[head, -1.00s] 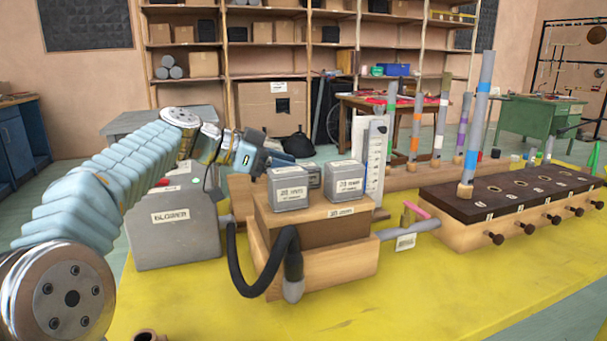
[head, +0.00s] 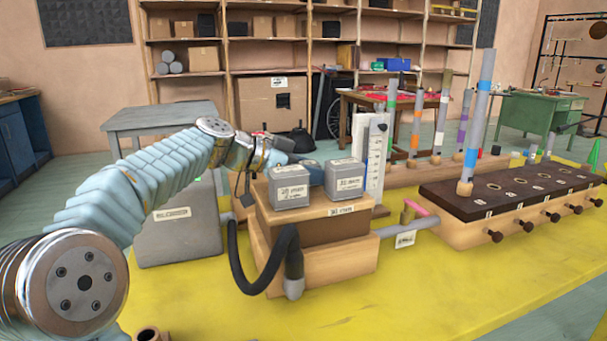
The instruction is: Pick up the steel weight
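Grey box-shaped steel weights with white labels stand on the wooden bellows box (head: 335,225) in the middle. One steel weight (head: 289,190) is at front left and another steel weight (head: 345,182) at front right. A third grey block (head: 316,173) shows partly in the gap behind them. My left arm comes in from the left, and my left gripper (head: 287,158) is just behind the front left weight, beside the rear block. Its fingertips are hidden, so I cannot tell whether they touch or hold anything. My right gripper is out of view.
A white scale (head: 376,160) stands upright right of the weights. A black hose (head: 240,268) loops at the box's left, near the grey blower (head: 178,240). A dark-topped wooden chest (head: 510,190) with an upright pipe is at right.

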